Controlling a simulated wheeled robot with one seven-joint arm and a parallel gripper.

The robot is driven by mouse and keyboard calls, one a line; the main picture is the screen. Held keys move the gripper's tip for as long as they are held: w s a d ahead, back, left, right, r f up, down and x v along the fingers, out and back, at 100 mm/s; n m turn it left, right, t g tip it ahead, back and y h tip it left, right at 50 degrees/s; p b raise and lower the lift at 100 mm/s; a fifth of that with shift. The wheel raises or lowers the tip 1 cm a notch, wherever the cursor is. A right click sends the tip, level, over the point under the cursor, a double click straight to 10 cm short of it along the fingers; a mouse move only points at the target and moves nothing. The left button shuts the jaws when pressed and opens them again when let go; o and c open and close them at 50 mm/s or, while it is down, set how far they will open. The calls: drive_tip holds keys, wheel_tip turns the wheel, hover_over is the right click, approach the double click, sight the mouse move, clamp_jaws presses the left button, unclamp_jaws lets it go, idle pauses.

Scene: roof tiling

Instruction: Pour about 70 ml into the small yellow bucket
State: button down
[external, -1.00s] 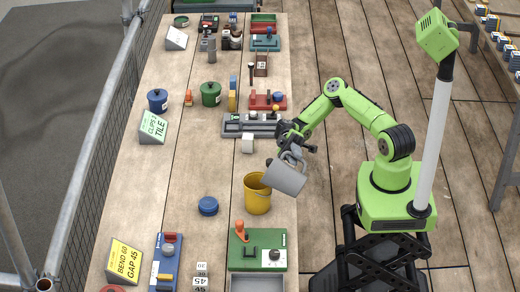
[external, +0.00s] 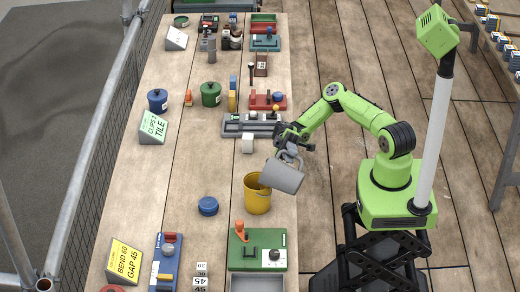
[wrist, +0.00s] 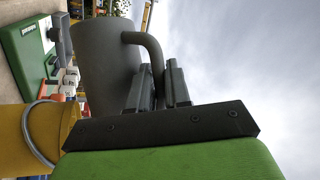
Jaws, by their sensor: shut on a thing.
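The small yellow bucket (external: 257,196) stands upright on the bench near its right edge. A grey jug (external: 283,176) is held above the bucket, tilted, with its mouth toward the bucket side. My gripper (external: 290,151) is shut on the jug's handle. The wrist view shows the gripper fingers (wrist: 158,88) closed at the grey handle of the jug (wrist: 105,65), with the yellow bucket (wrist: 50,135) beside it and its wire handle hanging. No stream of liquid is visible, and the inside of the bucket is mostly hidden.
A green fixture (external: 264,248) with an orange handle stands in front of the bucket. A blue round container (external: 208,206) lies to its left. A white block (external: 248,146) and grey tool base (external: 251,125) stand behind. The bench middle left is clear.

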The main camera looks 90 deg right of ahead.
sight(298, 160)
drive_tip(key=shift+w+d+r+m+y+p, duration=0.3)
drive_tip(key=shift+w+m+y+p, duration=0.2)
drive_tip(key=shift+w+m, duration=0.15)
idle(1.1)
drive_tip(key=s+n+b, duration=0.1)
drive_tip(key=s+a+f+n+g+h+b, duration=0.1)
drive_tip(key=n+b, duration=0.1)
drive_tip(key=shift+s+f+h, duration=0.2)
drive_tip(key=shift+s+h, duration=0.05)
drive_tip(key=shift+h, duration=0.05)
drive_tip(key=shift+s+a+r+n, duration=0.2)
drive_tip(key=shift+r+n, duration=0.2)
drive_tip(key=shift+n, duration=0.15)
drive_tip(key=shift+s+f+n+h+b, duration=0.25)
drive_tip(key=shift+f+n+h+b, duration=0.45)
drive_tip(key=shift+b, duration=0.25)
drive_tip(key=shift+s+a+f, duration=0.1)
drive_tip(key=shift+a+f, duration=0.05)
drive_tip(key=shift+n, duration=0.4)
